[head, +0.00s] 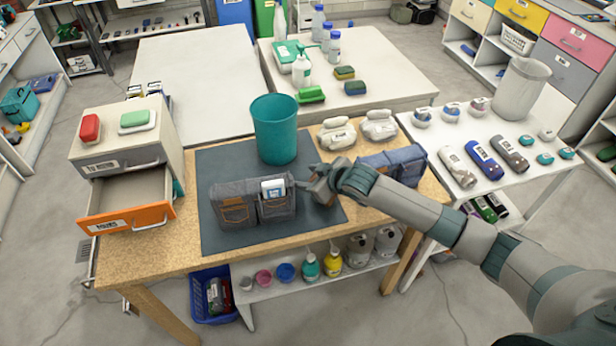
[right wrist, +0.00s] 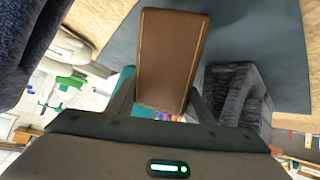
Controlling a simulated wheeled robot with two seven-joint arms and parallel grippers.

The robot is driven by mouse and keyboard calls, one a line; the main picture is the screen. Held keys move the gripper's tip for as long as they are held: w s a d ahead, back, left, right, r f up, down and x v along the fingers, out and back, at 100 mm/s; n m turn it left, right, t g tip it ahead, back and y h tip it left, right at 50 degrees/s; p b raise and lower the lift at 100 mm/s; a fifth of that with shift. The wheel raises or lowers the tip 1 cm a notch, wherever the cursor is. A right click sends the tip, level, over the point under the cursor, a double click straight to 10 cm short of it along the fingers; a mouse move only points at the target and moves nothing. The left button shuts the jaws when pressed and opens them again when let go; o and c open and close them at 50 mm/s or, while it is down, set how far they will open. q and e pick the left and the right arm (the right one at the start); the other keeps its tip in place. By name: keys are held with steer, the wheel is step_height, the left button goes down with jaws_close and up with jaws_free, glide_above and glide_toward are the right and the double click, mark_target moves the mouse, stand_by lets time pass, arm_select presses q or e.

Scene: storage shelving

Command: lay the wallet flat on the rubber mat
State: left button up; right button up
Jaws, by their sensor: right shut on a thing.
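My right gripper (head: 318,186) is over the right part of the dark rubber mat (head: 222,162) on the wooden table. In the right wrist view, the gripper (right wrist: 160,98) is shut on the brown wallet (right wrist: 172,55), with a finger on each side of it. The wallet sticks out beyond the fingertips, its broad face toward the camera. The mat (right wrist: 258,32) shows behind it; I cannot tell whether they touch. My left gripper is not in view.
A denim pouch (head: 232,205) stands on the mat, left of the gripper. A teal bin (head: 275,130) stands at the mat's back edge. Another denim pouch (head: 408,162) and white bundles (head: 337,134) are to the right. An orange-fronted drawer (head: 128,222) is open at left.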

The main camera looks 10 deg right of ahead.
steer(key=shift+f, duration=0.2)
steer(key=o, duration=1.1)
steer(key=b+v, duration=0.3)
steer(key=v, duration=1.4)
steer(key=shift+s+d+r, duration=0.1)
steer(key=shift+s+r, duration=0.05)
steer(key=shift+s, duration=0.05)
